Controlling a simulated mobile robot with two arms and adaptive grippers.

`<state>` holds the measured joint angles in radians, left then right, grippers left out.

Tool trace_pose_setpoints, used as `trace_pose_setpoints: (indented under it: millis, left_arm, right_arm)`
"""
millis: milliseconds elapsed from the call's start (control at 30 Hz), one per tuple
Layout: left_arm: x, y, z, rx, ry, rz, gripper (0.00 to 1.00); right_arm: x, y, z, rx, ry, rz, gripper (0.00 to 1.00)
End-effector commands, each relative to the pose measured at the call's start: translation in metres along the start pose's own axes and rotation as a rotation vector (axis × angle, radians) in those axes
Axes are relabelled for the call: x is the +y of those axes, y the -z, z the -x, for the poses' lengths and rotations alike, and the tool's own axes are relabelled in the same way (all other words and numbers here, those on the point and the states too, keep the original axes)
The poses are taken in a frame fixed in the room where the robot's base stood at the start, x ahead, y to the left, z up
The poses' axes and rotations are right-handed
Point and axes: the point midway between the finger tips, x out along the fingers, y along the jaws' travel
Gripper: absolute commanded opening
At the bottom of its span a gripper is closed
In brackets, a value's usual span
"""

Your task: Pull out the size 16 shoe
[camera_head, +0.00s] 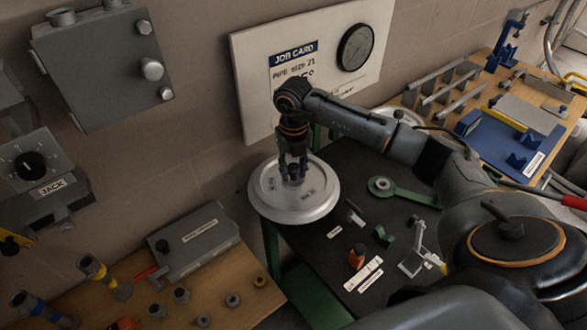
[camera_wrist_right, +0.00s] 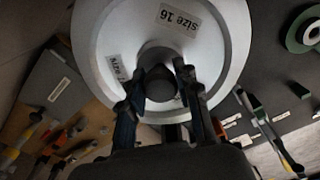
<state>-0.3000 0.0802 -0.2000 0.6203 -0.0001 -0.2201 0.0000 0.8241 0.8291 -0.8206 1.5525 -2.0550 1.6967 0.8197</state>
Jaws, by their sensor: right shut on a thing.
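The size 16 shoe (camera_head: 267,205) is a round, pale silver disc with a raised rim and a dark knob (camera_wrist_right: 160,84) at its centre. It is at the near left corner of the dark bench top, partly over its edge. It fills the top of the right wrist view (camera_wrist_right: 112,28), where a label reads "size 16" (camera_wrist_right: 180,19); a second label is at its left. My right gripper (camera_head: 292,174) points down onto the disc, its two fingers either side of the central knob and shut on it. Whether the disc is lifted cannot be told. My left gripper is not in view.
A second pale disc (camera_head: 407,116) lies behind my right forearm. The dark bench (camera_head: 345,160) carries a green ring tool (camera_head: 382,187) and small parts. A job card board (camera_head: 250,95) stands behind. A wooden bench with a grey box (camera_head: 195,242) is at the lower left.

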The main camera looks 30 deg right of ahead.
Motion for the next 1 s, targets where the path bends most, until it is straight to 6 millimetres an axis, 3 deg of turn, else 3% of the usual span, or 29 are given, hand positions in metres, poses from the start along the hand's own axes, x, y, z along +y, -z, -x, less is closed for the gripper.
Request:
trace_pose_setpoints:
  millis: [267,800,1000]
  left_arm:
    - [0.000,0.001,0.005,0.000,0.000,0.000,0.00]
    - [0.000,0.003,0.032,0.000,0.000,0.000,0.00]
    - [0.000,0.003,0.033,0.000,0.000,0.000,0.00]
  right_arm:
    - [0.000,-0.001,0.009,-0.003,-0.001,0.000,0.00]
    - [0.000,-0.001,0.049,-0.004,-0.002,0.000,0.00]
    - [0.000,-0.001,0.052,-0.002,-0.001,0.000,0.00]
